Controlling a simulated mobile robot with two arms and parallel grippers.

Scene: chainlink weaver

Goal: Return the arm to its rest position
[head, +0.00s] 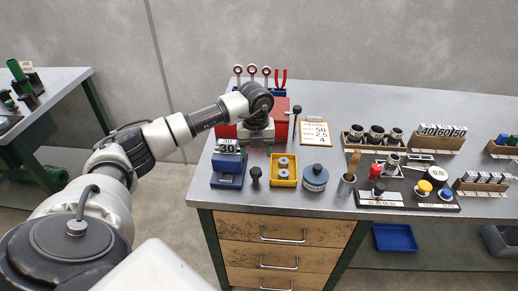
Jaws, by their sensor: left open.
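My left arm reaches in from the left, over the left end of the grey workbench (390,110). My left gripper (257,148) hangs below the wrist, in front of a red box (284,119), with its fingers pointing down. It is open and I see nothing held between the fingers. Whether the fingertips touch anything below is too small to tell. My right gripper is not in view.
Near the gripper stand a blue block marked 30 (227,170), a black knob (256,173), a yellow tray (283,166) and a blue round piece (315,175). Red-handled tools (266,71) stand behind. Another bench (55,85) is at left.

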